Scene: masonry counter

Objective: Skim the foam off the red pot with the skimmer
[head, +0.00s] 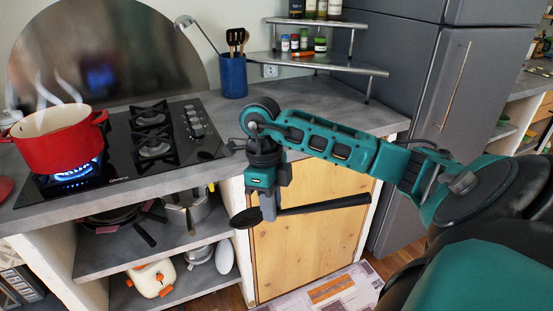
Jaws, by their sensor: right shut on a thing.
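The red pot (61,141) stands on the lit front left burner, with steam rising from it. Its inside looks pale; I cannot make out the foam clearly. My right gripper (268,212) points down in front of the counter's front edge, well to the right of the pot. I cannot see holes in the head. My left gripper is not in view.
The black hob (150,140) has bare burners right of the pot. Shelves (320,62) with jars stand behind. The counter (310,98) right of the hob is clear.

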